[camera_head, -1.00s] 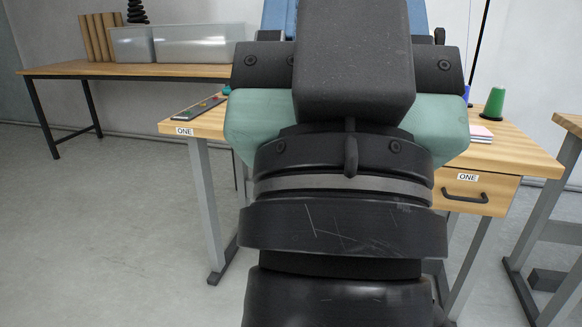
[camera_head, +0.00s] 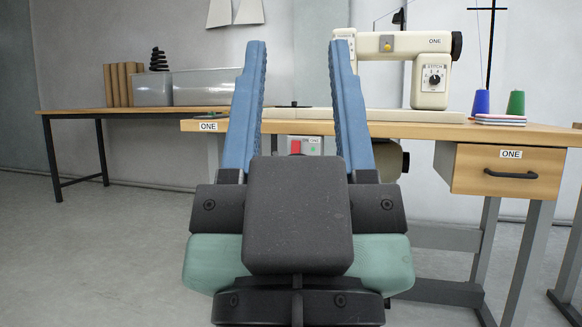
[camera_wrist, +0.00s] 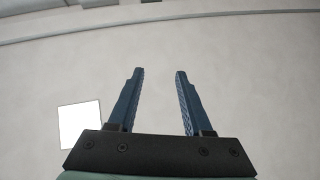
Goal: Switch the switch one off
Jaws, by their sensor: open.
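A switch box (camera_head: 314,147) with a red part (camera_head: 295,147) and a pale green part hangs under the front edge of the table labelled ONE (camera_head: 208,126). It shows between my fingers in the head view; its lower part is hidden by my gripper. I cannot tell its setting. My gripper (camera_head: 298,45) is open and empty, its two blue fingers pointing up in the picture. In the wrist view my gripper (camera_wrist: 159,72) is open before a plain pale surface, and no switch shows there.
A sewing machine (camera_head: 432,82) marked ONE stands on the table. Green (camera_head: 515,104) and blue (camera_head: 481,102) cones stand right of it. A drawer (camera_head: 510,170) is at the right. Another table (camera_head: 85,112) stands back left. The left floor is clear.

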